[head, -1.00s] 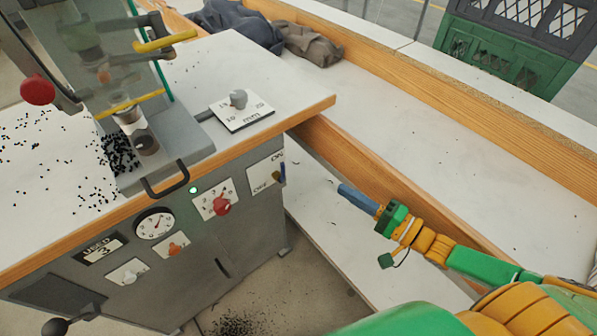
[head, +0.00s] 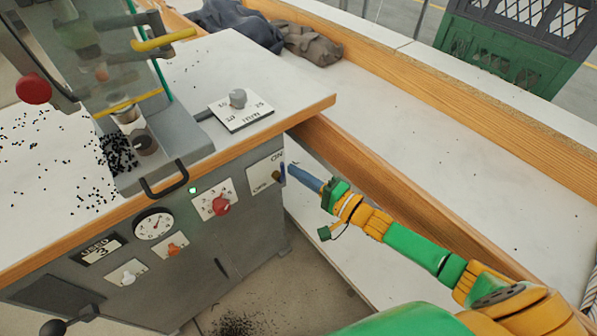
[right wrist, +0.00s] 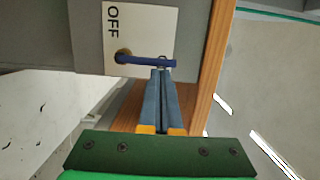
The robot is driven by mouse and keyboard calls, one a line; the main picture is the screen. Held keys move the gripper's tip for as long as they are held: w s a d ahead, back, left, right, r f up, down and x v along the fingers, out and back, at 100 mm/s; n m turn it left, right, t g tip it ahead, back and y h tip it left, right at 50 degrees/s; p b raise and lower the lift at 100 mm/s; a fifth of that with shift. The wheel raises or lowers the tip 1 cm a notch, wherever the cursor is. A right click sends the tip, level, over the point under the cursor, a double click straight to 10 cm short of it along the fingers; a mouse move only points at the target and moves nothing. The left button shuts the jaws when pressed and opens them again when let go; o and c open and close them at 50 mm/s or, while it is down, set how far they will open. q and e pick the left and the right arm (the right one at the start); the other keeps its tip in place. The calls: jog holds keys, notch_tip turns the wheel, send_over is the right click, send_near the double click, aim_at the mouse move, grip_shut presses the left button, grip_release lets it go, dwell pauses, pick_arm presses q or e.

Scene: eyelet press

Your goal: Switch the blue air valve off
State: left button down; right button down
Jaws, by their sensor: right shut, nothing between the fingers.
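The blue air valve lever (head: 283,172) is on a white plate at the right end of the machine's front. It stands upright, pointing toward the ON mark; OFF is at the plate's lower left. My left gripper is not in view.
Left of the valve are a red knob (head: 221,206), a gauge (head: 154,224) and an orange switch (head: 177,245). The wooden bench edge (head: 235,147) overhangs above the valve. A wooden rail (head: 345,160) runs behind my right arm. The white shelf below is mostly clear.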

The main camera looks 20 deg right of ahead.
jog(key=shift+r, duration=0.1)
jog(key=shift+s+a+n+p, duration=0.1)
jog(key=shift+a+n+p, duration=0.05)
jog(key=shift+n+p, duration=0.25)
